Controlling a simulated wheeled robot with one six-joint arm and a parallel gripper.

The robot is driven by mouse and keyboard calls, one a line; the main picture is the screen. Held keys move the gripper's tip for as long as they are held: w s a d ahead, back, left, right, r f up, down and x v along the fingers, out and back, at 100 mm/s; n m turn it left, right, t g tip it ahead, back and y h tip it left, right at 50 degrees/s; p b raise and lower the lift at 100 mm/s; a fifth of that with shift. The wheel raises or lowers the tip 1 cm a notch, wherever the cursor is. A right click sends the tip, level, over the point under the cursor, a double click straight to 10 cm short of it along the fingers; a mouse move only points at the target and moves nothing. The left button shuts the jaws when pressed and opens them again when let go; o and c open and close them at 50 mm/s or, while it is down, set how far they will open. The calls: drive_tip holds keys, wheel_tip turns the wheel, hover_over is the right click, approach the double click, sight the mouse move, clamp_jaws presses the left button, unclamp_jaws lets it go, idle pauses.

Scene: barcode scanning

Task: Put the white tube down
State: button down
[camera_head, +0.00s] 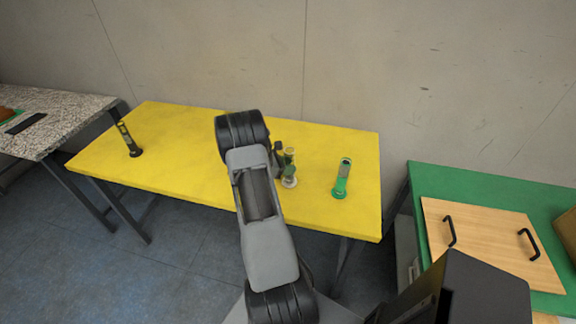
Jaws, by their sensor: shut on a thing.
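The white tube (289,182) shows just right of my arm, over the middle-right of the yellow table (190,150). Its round pale base is at the bottom, and an olive-coloured part shows above it. It looks roughly upright. My gripper (284,157) is shut on the white tube at its upper part. My arm hides much of the gripper, and the fingers are small and hard to make out. I cannot tell whether the base touches the table top.
A green tube (341,183) stands on the table to the right of the white tube. The table is clear between the black tube and my arm. A green table (432,180) with a wooden board (485,235) is at right.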

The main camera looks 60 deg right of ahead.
drive_tip(key=shift+f, duration=0.15)
drive_tip(key=c, duration=0.7)
unclamp_jaws()
drive_tip(key=shift+o, duration=0.2)
